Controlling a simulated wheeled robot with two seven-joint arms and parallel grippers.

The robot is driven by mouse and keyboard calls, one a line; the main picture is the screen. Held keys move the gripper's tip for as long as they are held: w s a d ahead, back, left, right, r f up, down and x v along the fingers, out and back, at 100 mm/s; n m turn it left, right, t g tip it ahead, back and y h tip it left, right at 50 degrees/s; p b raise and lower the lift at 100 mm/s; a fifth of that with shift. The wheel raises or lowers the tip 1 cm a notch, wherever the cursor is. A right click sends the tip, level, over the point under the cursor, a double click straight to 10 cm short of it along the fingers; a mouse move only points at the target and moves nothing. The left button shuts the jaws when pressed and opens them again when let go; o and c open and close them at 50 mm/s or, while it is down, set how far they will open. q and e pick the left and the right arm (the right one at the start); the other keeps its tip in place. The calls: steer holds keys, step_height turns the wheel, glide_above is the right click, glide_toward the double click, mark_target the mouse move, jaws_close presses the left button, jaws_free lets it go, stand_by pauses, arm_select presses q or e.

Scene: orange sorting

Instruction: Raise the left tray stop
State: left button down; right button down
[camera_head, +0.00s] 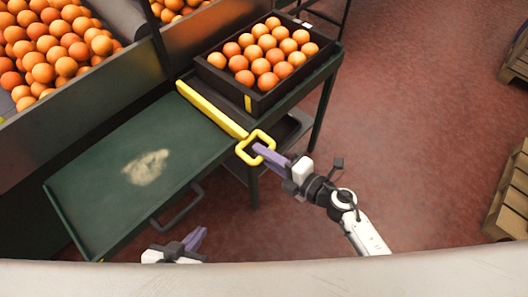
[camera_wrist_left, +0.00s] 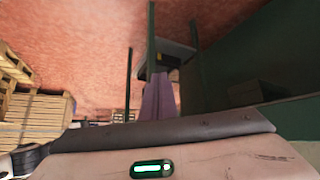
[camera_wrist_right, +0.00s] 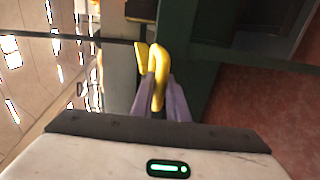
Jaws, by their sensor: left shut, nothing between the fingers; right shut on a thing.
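The tray stop is a yellow bar (camera_head: 212,108) across the green table, ending in a square yellow loop handle (camera_head: 255,147) at the table's front edge. My right gripper (camera_head: 262,150) is shut on the loop handle; in the right wrist view the purple fingers (camera_wrist_right: 167,100) close around the yellow loop (camera_wrist_right: 158,75). A black tray of oranges (camera_head: 262,88) stands just right of the bar. My left gripper (camera_head: 195,238) is shut and empty, low in front of the table; its fingers (camera_wrist_left: 158,97) also show in the left wrist view.
A large bin of oranges (camera_head: 50,85) is at the upper left. The green table surface (camera_head: 110,165) left of the bar is bare except for a pale smudge. A dark handle (camera_head: 178,208) sticks out from the table's front. Wooden pallets (camera_head: 510,200) stand at the right on the red floor.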

steer(key=c, duration=1.8)
jaws_free()
steer(key=shift+r, duration=0.4)
steer(key=shift+o, duration=0.3)
steer(key=shift+f, duration=0.1)
steer(key=shift+d, duration=0.1)
steer(key=v, duration=1)
steer(key=shift+p, duration=0.3)
steer(key=shift+s, duration=0.1)
